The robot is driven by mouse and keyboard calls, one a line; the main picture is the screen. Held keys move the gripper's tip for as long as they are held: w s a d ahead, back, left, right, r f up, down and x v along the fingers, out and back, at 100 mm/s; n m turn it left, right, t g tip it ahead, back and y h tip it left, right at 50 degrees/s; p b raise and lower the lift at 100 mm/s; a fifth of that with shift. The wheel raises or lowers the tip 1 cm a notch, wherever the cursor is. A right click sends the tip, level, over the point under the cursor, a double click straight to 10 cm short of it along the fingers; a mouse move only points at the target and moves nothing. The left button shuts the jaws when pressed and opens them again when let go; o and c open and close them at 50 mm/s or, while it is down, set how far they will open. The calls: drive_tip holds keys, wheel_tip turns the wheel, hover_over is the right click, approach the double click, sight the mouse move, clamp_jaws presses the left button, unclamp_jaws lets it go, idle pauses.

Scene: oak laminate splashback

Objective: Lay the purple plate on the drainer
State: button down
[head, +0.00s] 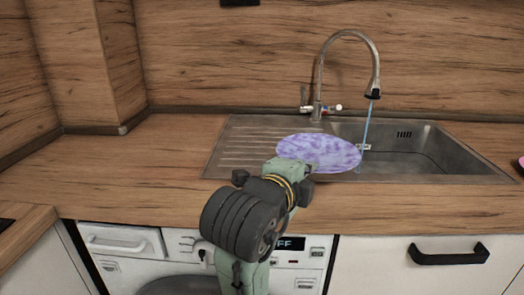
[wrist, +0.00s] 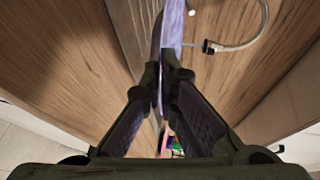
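The purple marbled plate (head: 320,152) appears over the right part of the ribbed metal drainer (head: 240,150) and the left edge of the sink basin. My gripper (head: 288,168) is at its near left edge. In the wrist view the plate (wrist: 172,35) shows nearly edge-on, and my gripper (wrist: 164,82) is closed on its rim. The plate looks held above the drainer; the gap beneath it cannot be judged. The gripper's fingertips are mostly hidden in the head view.
The sink basin (head: 430,152) lies to the right. A tall curved tap (head: 321,75) stands behind, with a thin bluish stream falling from its spout. A pink thing (head: 521,162) shows at the right edge. The left worktop (head: 130,165) is clear.

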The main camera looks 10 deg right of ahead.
drive_tip(key=shift+a, duration=0.15)
drive_tip(key=shift+w+a+p, duration=0.1)
drive_tip(key=shift+w+p, duration=0.05)
drive_tip(key=shift+p, duration=0.2)
drive_tip(key=p, duration=0.4)
hover_over(257, 169)
drive_tip(key=shift+f, duration=0.75)
drive_tip(key=shift+f+p, duration=0.55)
drive_tip(key=shift+f, duration=1.25)
drive_tip(key=shift+f, duration=0.1)
drive_tip(key=c, duration=2.4)
unclamp_jaws()
drive_tip(key=shift+f, duration=0.15)
drive_tip(key=c, duration=2.1)
unclamp_jaws()
